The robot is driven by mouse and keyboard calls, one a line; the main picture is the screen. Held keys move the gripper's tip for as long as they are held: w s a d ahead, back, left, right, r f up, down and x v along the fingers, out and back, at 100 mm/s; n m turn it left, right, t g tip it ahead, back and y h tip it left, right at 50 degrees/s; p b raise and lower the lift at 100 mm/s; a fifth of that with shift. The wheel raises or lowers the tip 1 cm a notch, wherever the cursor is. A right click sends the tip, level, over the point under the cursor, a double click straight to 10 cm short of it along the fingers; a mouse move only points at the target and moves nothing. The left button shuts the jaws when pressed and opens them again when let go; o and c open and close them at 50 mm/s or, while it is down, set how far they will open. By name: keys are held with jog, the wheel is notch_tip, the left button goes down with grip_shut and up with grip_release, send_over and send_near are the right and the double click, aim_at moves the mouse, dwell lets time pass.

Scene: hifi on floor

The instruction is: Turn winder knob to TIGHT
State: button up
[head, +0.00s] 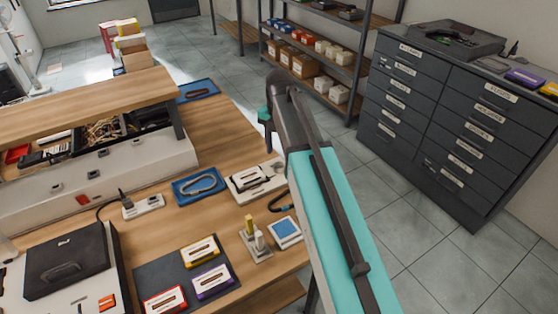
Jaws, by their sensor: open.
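A pale device (256,181) with a cassette-like piece on it sits near the bench's right edge. It may be the winder, but no knob or TIGHT mark can be made out at this size. Its right end is close to my arm in the picture. My arm, teal and dark grey, rises from the bottom right and bends at the top centre. My gripper cannot be seen; the arm hides part of the bench edge.
The wooden bench (225,130) holds a blue tray (179,193) with a grey loop, a stand (256,244) with yellow and white posts, a dark mat (146,274) with several cassettes, and a raised shelf (85,106). A drawer cabinet (398,107) stands right; tiled floor (410,215) is clear.

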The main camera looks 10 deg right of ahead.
aim_at(279, 165)
jog(key=shift+f+p, duration=0.5)
jog(key=shift+f, duration=2.4)
jog(key=c, duration=1.1)
